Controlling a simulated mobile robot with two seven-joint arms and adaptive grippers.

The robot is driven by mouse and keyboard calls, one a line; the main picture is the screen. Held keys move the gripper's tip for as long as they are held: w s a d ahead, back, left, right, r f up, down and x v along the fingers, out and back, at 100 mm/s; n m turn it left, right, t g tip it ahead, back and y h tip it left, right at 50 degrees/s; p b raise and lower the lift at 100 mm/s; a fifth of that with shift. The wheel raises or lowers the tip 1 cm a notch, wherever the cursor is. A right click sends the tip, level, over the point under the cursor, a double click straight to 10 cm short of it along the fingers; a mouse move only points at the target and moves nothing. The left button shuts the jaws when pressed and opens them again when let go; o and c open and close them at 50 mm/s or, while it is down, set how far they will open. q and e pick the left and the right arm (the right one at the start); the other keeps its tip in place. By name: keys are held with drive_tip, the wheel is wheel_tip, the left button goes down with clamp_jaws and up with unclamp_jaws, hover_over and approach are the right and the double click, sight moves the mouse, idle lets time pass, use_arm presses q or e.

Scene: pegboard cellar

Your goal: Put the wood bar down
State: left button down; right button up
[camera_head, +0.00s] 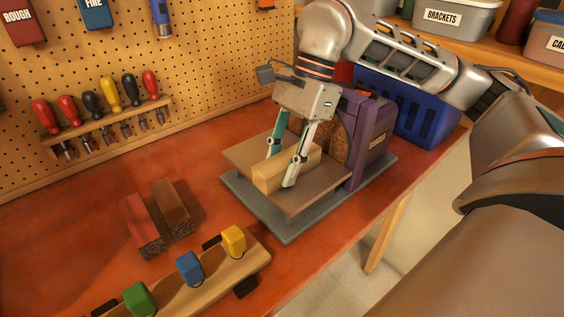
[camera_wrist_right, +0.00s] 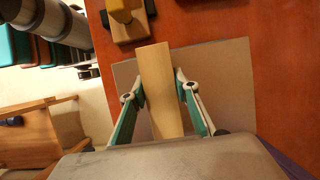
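The wood bar (camera_head: 268,180) is a pale, square-edged block at the brown work table (camera_head: 247,150) of the purple sander (camera_head: 374,140). It lies level there; I cannot tell whether its underside touches the table. My right gripper (camera_head: 281,168) points down with one finger on each side of the bar, shut on it. In the right wrist view the bar (camera_wrist_right: 155,65) runs lengthwise between the two teal-padded fingertips (camera_wrist_right: 158,85), over the table (camera_wrist_right: 235,75). The bar's far end is partly hidden by a finger in the head view. My left gripper is not in view.
A wooden rack with green, blue and yellow blocks (camera_head: 233,241) stands at the front. Two dark-based blocks (camera_head: 144,222) lie left of the sander. Screwdrivers hang on the pegboard (camera_head: 215,60). A blue crate (camera_head: 408,105) is behind the sander. The red bench (camera_head: 80,220) is clear at left.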

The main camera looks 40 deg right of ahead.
drive_tip(key=o, duration=0.4)
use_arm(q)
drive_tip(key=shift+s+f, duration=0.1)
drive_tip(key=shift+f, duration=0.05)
use_arm(e)
drive_tip(key=p+v, duration=0.2)
drive_tip(key=v, duration=0.9)
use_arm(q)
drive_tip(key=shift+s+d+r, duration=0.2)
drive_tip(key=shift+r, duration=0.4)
use_arm(e)
drive_tip(key=shift+d+r, duration=0.2)
drive_tip(key=shift+r, duration=0.4)
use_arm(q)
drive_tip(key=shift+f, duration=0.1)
